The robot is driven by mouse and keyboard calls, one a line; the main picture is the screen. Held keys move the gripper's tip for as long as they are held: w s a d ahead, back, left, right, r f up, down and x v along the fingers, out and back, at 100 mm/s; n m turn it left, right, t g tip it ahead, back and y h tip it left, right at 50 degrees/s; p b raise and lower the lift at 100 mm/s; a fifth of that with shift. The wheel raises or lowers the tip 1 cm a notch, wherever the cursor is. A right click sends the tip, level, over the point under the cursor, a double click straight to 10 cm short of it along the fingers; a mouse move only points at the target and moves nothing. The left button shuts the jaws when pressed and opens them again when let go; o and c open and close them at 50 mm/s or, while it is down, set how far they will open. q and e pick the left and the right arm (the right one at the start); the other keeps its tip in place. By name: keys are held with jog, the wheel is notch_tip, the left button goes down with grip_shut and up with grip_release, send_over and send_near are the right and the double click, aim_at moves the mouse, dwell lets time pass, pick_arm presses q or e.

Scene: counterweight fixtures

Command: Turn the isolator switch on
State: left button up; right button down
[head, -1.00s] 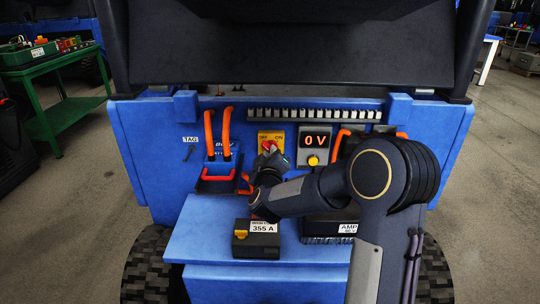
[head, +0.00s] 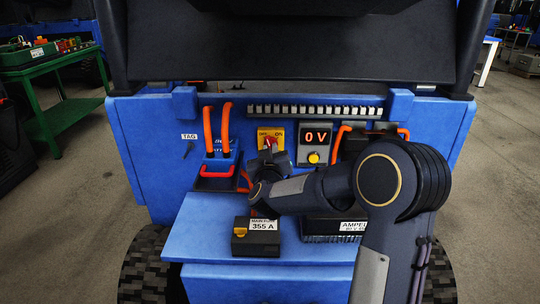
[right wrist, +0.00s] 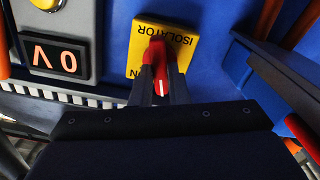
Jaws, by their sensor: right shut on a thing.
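The isolator switch is a red knob (right wrist: 157,54) on a yellow plate (right wrist: 177,42) marked ISOLATOR, seen upside down in the right wrist view. A white line shows on the knob. In the head view the yellow plate (head: 278,134), lettered OFF and ON, is on the blue front panel, with the knob partly hidden behind my right gripper (head: 270,153). My right gripper (right wrist: 160,85) is shut on the red knob, one finger on each side of it. My left gripper is not in view.
A voltage display (head: 318,138) right of the switch reads 0 V. A plug with orange cables (head: 225,130) sits to the left. A blue shelf (head: 205,235) below carries a box labelled 355 A (head: 257,243) and an ammeter-type unit (head: 335,230).

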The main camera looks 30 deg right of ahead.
jog(key=shift+s+f+m+b, duration=0.1)
jog(key=shift+m+b, duration=3.15)
jog(key=shift+m, duration=3.05)
jog(key=c, duration=1.4)
grip_release()
jog(key=shift+d, duration=0.1)
jog(key=p+v, duration=0.1)
jog(key=v, duration=0.7)
jog(key=shift+p, duration=0.3)
